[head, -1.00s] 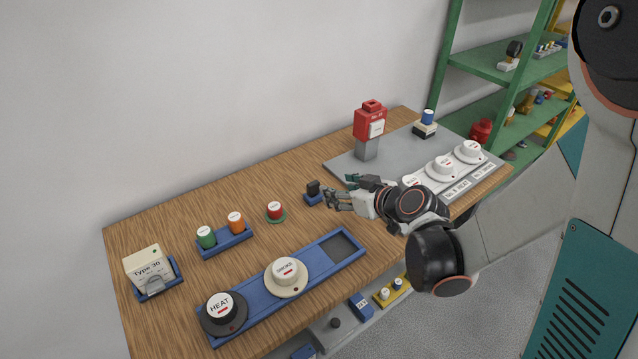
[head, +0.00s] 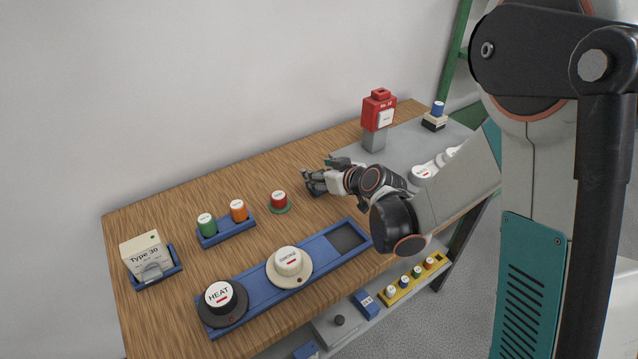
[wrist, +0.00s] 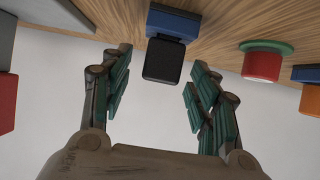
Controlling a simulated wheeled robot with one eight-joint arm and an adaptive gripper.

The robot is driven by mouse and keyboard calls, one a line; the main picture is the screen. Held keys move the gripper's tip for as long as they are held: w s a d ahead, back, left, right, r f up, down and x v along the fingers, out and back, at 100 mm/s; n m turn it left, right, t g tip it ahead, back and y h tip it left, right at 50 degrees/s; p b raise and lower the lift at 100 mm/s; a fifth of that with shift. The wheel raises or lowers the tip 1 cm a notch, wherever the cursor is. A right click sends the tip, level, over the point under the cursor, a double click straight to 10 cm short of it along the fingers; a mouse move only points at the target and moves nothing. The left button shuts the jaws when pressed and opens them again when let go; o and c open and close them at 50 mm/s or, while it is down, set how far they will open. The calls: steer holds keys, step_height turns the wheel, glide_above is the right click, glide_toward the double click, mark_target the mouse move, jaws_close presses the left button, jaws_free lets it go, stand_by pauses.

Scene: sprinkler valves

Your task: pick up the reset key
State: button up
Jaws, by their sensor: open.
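A dark block-shaped piece, which I take to be the reset key (wrist: 163,60), stands in a small blue holder (wrist: 173,24) on the wooden bench. In the wrist view it shows between the two fingers of my gripper (wrist: 160,75). The fingers are open, one on each side, with a visible gap to it on both sides. In the head view my gripper (head: 310,179) is low over the bench and hides most of the key and its holder.
A red-capped piece on a green base (head: 279,202) stands close by on the left. A blue rack (head: 226,233) with green and orange caps is further left. A blue tray (head: 249,290) with HEAT and SMOKE heads lies in front. A red box on a post (head: 378,110) stands behind right.

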steer(key=shift+w+a+f, duration=0.25)
steer(key=shift+w, duration=0.15)
steer(key=c, duration=1)
steer(key=shift+r, duration=0.1)
